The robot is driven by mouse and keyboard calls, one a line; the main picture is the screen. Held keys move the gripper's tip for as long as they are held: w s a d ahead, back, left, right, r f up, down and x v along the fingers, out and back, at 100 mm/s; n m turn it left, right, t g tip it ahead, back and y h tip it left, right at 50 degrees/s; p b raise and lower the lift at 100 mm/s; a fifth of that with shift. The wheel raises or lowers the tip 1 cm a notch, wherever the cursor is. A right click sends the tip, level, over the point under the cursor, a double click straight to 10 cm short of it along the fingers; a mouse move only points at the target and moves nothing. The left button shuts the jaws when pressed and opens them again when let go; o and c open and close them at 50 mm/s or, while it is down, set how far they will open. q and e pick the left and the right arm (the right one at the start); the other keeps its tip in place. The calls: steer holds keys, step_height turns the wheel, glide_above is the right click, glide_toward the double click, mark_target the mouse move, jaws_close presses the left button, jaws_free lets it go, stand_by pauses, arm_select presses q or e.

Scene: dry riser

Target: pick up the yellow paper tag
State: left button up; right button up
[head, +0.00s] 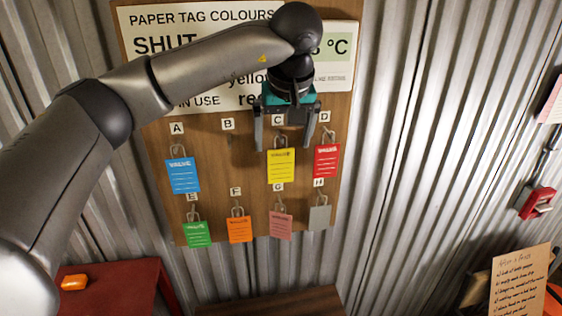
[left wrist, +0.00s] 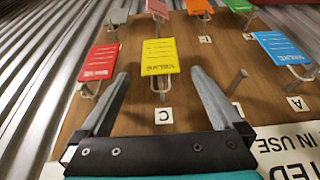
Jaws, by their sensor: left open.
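The yellow paper tag (head: 281,166) hangs on a hook under the letter C on a wooden board. It also shows in the left wrist view (left wrist: 159,57), upside down, ahead of the fingers. My left gripper (head: 290,147) is open and empty, in front of the board near the C and D labels. In the left wrist view its two fingers (left wrist: 160,82) point toward the tag, one on each side of the tag's hook as seen there. I cannot tell how far the fingertips are from the tag. My right gripper is not in view.
A red tag (head: 326,161) hangs close to the right of the yellow one, a blue tag (head: 183,175) to the left. Green (head: 197,234), orange (head: 239,229), pink (head: 281,226) and grey (head: 319,217) tags hang below. Hook B has no tag. A red table (head: 110,287) stands lower left.

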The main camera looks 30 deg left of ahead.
arm_select(q)
steer(key=x, duration=0.3)
steer(key=shift+c, duration=0.2)
steer(key=c, duration=1.3)
steer(key=shift+w, duration=0.1)
steer(key=shift+r, duration=0.55)
steer(key=shift+s+d+r, duration=0.15)
steer(key=shift+s, duration=0.05)
steer(key=s+d+b, duration=0.1)
steer(key=s+d, duration=0.2)
steer(key=s, duration=0.1)
steer(key=s+d+b, duration=0.1)
steer(key=s+d, duration=0.3)
steer(key=s, duration=0.1)
steer(key=s+d+b, duration=0.1)
steer(key=s+d, duration=0.2)
steer(key=s, duration=0.2)
steer(key=shift+d, duration=0.25)
